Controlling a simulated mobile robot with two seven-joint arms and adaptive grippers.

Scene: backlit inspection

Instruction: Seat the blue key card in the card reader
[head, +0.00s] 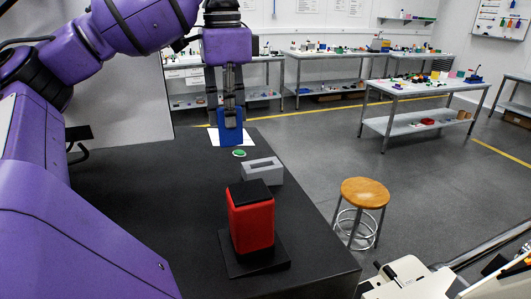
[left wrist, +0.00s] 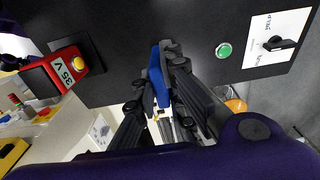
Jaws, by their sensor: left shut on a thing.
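The blue key card (head: 230,128) hangs upright, edge down, between the fingers of my left gripper (head: 230,108), which is shut on it. In the left wrist view the card (left wrist: 155,78) shows as a narrow blue strip at the fingers (left wrist: 172,62). A grey block with a slot in its top, which looks like the card reader (head: 262,172), stands on the black table. In the head view it is below and right of the card, and the two are apart. I cannot make it out in the left wrist view. My right gripper is not in view.
A red block with a black top (head: 251,220) stands on a black base in front of the grey block. A green disc (head: 239,153) and a white sheet (head: 217,137) lie beyond it. The black table (head: 140,195) is clear at left. A stool (head: 364,193) stands right.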

